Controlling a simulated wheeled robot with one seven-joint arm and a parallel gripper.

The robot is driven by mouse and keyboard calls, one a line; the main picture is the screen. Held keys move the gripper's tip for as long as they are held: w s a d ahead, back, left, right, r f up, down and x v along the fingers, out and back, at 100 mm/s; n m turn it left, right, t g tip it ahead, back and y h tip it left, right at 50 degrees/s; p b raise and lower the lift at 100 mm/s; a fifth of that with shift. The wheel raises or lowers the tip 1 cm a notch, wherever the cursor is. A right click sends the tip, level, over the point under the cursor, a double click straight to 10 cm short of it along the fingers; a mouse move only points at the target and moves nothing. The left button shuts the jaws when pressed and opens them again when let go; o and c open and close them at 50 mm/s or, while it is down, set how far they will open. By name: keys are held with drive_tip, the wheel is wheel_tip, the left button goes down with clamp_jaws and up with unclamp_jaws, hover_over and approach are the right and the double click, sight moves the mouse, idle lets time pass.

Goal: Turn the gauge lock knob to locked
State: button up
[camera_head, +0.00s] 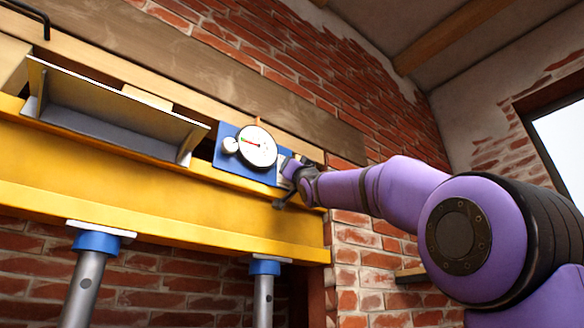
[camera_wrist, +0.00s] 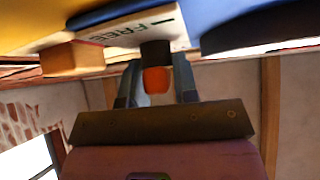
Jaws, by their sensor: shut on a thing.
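The gauge (camera_head: 257,146) has a white round dial with a red needle and a smaller white disc at its left. It sits on a blue plate (camera_head: 222,156) on the yellow beam. My gripper (camera_head: 288,170) is at the plate's right end and hides the knob in the head view. In the wrist view, my gripper (camera_wrist: 157,68) is shut on the lock knob (camera_wrist: 156,80), which has a dark body and an orange-red end. A pale label plate (camera_wrist: 120,35) beside the knob reads "FREE", with a short dark mark near it. No "locked" lettering is visible.
The yellow beam (camera_head: 150,165) runs across the wall, carried by steel posts with blue collars (camera_head: 96,241). A grey angled bracket (camera_head: 115,112) sits on it at left. Brick wall (camera_head: 358,235) stands below and behind. A window (camera_head: 562,150) is at right.

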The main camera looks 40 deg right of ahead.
drive_tip(key=shift+n+y, duration=2.1)
drive_tip(key=shift+n, duration=0.2)
drive_tip(key=o, duration=0.8)
drive_tip(key=shift+c, duration=0.2)
drive_tip(key=v, duration=1.1)
drive_tip(key=shift+w, duration=0.15)
drive_tip(key=shift+f, duration=0.15)
